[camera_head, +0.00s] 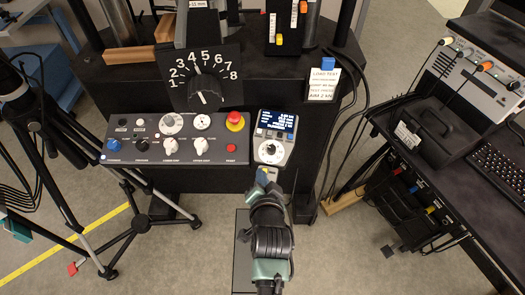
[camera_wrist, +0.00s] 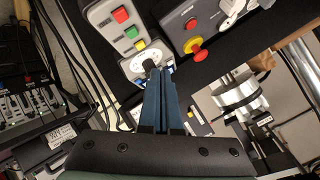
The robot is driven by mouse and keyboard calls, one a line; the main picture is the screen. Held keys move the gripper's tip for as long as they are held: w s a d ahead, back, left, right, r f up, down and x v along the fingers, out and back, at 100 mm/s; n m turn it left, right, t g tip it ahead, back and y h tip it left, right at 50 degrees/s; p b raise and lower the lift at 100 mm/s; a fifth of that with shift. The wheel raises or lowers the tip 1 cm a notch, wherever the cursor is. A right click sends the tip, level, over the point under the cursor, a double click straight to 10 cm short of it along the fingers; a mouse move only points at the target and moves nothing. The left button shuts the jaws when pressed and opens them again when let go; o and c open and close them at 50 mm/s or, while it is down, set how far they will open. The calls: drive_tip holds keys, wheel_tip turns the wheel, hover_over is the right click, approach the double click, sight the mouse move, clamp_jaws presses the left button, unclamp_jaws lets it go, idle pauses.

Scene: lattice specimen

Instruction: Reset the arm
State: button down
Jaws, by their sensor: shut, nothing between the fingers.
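My arm reaches up from the bottom centre of the head view. My gripper (camera_head: 265,175) is just below a small grey control unit (camera_head: 273,138) with a blue display and a round knob. In the wrist view, my gripper (camera_wrist: 154,68) shows two blue fingers pressed together with nothing between them. Their tips overlap the dial of the grey unit (camera_wrist: 143,56) in that view; I cannot tell whether they touch it. The fingers hide part of its display.
A control panel (camera_head: 130,151) with knobs and a red emergency button (camera_head: 235,121) lies left of the grey unit. A numbered dial (camera_head: 203,80) stands behind it. A tripod (camera_head: 125,225) stands at left. A side table with a keyboard (camera_head: 497,170) is at right.

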drive_tip(key=w+r+n+t, duration=0.2)
drive_tip(key=r+n, duration=0.1)
drive_tip(key=r, duration=1.2)
drive_tip(key=w+r+n+t, duration=0.1)
drive_tip(key=r+n+t, duration=0.15)
drive_tip(key=r, duration=1.25)
drive_tip(key=s+r+t, duration=0.3)
drive_tip(key=s+r, duration=0.2)
drive_tip(key=r, duration=0.7)
drive_tip(key=s+r+n+t+p, duration=0.1)
drive_tip(key=s+r+t, duration=0.3)
drive_tip(key=r, duration=0.8)
drive_tip(key=s+r+n+t+h+p, duration=0.1)
drive_tip(key=s+r+t, duration=0.2)
drive_tip(key=s+r, duration=0.4)
wheel_tip(320, 180, up, 5)
drive_tip(key=shift+f+t, duration=0.1)
drive_tip(key=shift+t, duration=0.25)
